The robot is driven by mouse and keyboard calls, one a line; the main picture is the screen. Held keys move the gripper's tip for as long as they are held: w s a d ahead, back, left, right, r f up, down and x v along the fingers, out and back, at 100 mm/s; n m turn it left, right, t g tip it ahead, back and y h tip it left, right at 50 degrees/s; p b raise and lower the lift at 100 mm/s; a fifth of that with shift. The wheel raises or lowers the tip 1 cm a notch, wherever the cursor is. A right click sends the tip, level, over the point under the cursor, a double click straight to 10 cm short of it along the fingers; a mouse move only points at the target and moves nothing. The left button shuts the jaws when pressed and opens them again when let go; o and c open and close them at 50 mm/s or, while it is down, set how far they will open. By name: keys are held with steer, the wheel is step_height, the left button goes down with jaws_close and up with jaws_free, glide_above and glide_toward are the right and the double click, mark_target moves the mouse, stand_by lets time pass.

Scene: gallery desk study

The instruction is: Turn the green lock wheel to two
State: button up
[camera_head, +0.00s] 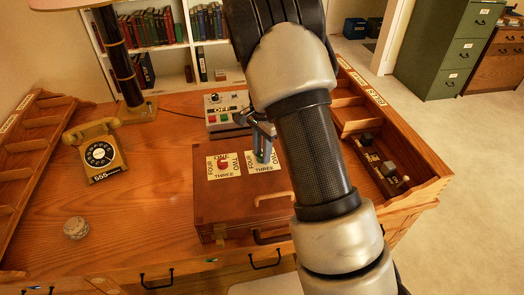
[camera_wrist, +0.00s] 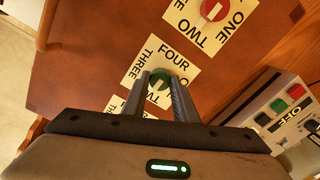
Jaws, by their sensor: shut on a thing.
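The green lock wheel (camera_wrist: 160,77) sits on a cream card (camera_wrist: 138,72) in the wrist view, between my gripper's fingers (camera_wrist: 160,82). The fingers are shut on it. FOUR and THREE show on the card; other words are partly hidden. I cannot tell which number the wheel's pale mark points to. In the head view my gripper (camera_head: 263,150) reaches down over the second card on the brown wooden case (camera_head: 235,206). A red wheel (camera_head: 224,164) on its own card shows to the left; it also shows in the wrist view (camera_wrist: 211,10).
A control box (camera_head: 226,112) marked OFF stands behind the case. A yellow telephone (camera_head: 98,153), a lamp (camera_head: 120,60) and a round tin (camera_head: 76,228) are left on the desk. An open compartment tray (camera_head: 385,165) lies right. A third card (camera_wrist: 115,105) is partly hidden.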

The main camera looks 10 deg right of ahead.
steer(key=o, duration=1.1)
steer(key=shift+c, duration=0.2)
step_height(320, 180, up, 17)
steer(key=p, duration=0.1)
steer(key=shift+s+r, duration=0.15)
steer(key=shift+r, duration=0.05)
